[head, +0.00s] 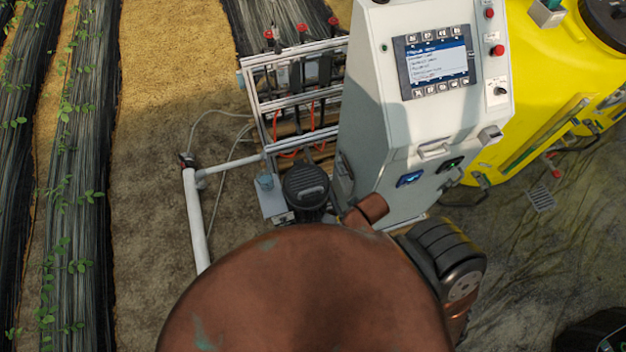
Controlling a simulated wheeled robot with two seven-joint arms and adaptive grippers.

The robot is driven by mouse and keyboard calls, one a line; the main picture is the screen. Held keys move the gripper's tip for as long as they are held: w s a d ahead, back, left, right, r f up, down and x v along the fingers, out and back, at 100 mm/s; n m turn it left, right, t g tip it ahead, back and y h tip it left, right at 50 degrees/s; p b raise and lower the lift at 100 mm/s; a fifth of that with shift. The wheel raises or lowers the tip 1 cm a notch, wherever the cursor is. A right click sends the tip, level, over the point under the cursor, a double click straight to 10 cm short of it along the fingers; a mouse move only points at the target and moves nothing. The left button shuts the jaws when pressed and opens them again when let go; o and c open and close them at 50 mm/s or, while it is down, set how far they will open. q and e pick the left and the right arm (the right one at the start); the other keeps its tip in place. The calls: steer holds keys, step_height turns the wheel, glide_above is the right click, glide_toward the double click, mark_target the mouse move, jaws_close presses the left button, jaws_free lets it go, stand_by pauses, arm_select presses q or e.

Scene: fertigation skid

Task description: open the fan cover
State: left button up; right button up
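A white control cabinet (385,115) with a lit screen (437,62) stands right of centre. Its lower front has a pale handle (434,150), a blue-lit dark-framed fitting (410,179) and a second dark fitting (450,165). I cannot tell which part, if any, is the fan cover. A large brown rounded body (300,295) fills the bottom centre and hides what lies behind it. Neither my left nor my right gripper shows in the head view.
A black round-topped unit (307,186) stands left of the cabinet, beside a metal frame (290,85) with red-topped fittings. A dark ribbed cylinder (445,250) lies right of the brown body. A yellow tank (550,90) stands at right. White pipe (195,215) runs at left.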

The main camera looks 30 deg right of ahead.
steer(key=w+a+r+n+y+p, duration=0.1)
steer(key=w+a+r+n+p, duration=0.2)
steer(key=r, duration=0.5)
steer(key=w+a+n+y, duration=0.4)
steer(key=w+a+n, duration=0.2)
steer(key=a, duration=0.5)
steer(key=n+g, duration=0.5)
glide_toward(311, 190)
steer(key=p+x, duration=0.1)
steer(key=x, duration=0.7)
steer(key=shift+p, duration=0.4)
jaws_close()
